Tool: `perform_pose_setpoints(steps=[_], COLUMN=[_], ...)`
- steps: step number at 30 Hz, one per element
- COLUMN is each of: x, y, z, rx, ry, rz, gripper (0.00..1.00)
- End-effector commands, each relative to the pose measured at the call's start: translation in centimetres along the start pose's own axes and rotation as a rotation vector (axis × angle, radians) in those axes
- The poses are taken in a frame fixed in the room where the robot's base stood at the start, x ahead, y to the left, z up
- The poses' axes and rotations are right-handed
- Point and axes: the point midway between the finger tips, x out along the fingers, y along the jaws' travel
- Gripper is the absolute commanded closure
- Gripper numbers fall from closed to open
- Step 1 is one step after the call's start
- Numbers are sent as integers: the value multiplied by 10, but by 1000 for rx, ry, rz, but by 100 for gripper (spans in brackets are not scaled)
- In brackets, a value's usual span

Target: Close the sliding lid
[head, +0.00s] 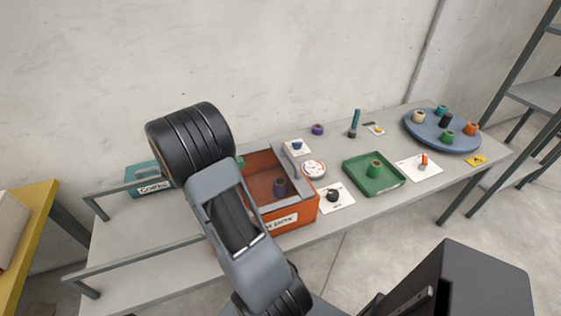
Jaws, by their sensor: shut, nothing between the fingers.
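An orange-red box (297,216) with a white label on its front stands on the grey table, left of the middle. Its top is open in the part I can see. My gripper does not show; the arm's upper black joint is over the table's back left.
Grey rails (146,254) run along the table's left part, near a teal labelled box (146,178).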

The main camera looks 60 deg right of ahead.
Motion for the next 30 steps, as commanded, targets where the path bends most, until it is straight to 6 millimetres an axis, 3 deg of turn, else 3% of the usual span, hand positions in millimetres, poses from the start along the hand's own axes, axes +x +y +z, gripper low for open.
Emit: perform_pose_setpoints(steps=[8,21,30], x=[26,105,140], y=[13,13,14], z=[-5,3,5], rx=[-72,-72,-70], ry=[-97,-94,-92], rz=[8,8,10], gripper=[100,100,100])
